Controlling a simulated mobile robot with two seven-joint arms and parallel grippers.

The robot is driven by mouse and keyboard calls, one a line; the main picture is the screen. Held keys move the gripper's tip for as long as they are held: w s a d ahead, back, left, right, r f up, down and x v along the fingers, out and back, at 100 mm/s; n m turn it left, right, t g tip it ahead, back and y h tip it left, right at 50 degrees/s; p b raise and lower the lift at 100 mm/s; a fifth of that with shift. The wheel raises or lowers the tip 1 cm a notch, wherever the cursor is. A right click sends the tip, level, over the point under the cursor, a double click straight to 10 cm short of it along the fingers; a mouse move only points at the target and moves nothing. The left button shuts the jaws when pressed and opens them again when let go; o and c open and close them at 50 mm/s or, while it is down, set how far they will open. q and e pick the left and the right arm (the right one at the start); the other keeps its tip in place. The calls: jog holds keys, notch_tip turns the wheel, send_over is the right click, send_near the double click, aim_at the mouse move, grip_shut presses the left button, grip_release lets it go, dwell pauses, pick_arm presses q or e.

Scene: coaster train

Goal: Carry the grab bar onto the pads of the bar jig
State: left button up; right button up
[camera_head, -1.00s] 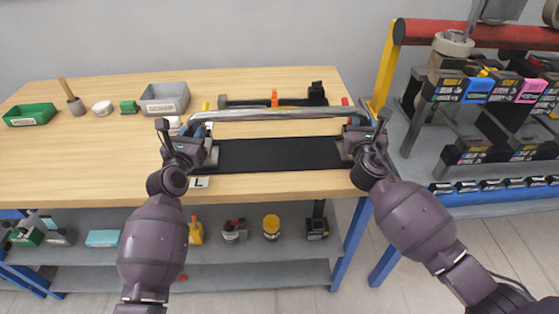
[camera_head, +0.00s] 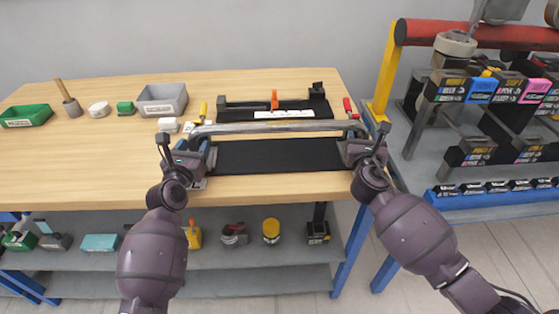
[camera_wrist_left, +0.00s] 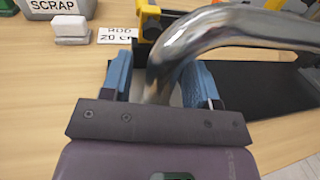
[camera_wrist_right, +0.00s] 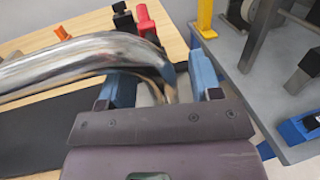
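The grab bar (camera_head: 280,127) is a shiny metal tube with bent ends, running left to right above the bench. My left gripper (camera_head: 190,153) is shut on its left end; the left wrist view shows the bent tube (camera_wrist_left: 215,35) between the blue fingers. My right gripper (camera_head: 360,147) is shut on its right end, which also shows in the right wrist view (camera_wrist_right: 95,55). The bar jig (camera_head: 245,104) appears to be the black fixture behind the bar, with an orange lever, a white label and black end posts. Its pads cannot be made out.
A black mat (camera_head: 275,157) lies in front of the jig, below the bar. A yellow handle (camera_head: 203,108) and a red handle (camera_head: 348,106) flank the jig. A grey scrap bin (camera_head: 163,99) stands left. A loaded rack (camera_head: 480,110) stands close on the right.

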jog(key=shift+f, duration=0.1)
pick_arm(q)
jog(key=shift+s+f, duration=0.1)
jog(key=shift+s, duration=0.2)
pick_arm(e)
jog(key=shift+s+a+f, duration=0.1)
jog(key=shift+s+a, duration=0.05)
jog(key=shift+s, duration=0.25)
pick_arm(q)
jog(key=s+a, duration=0.2)
jog(key=s, duration=0.9)
jog(key=shift+a, duration=0.15)
pick_arm(e)
jog(key=s+a, duration=0.2)
jog(key=s, duration=0.9)
jog(key=shift+a, duration=0.1)
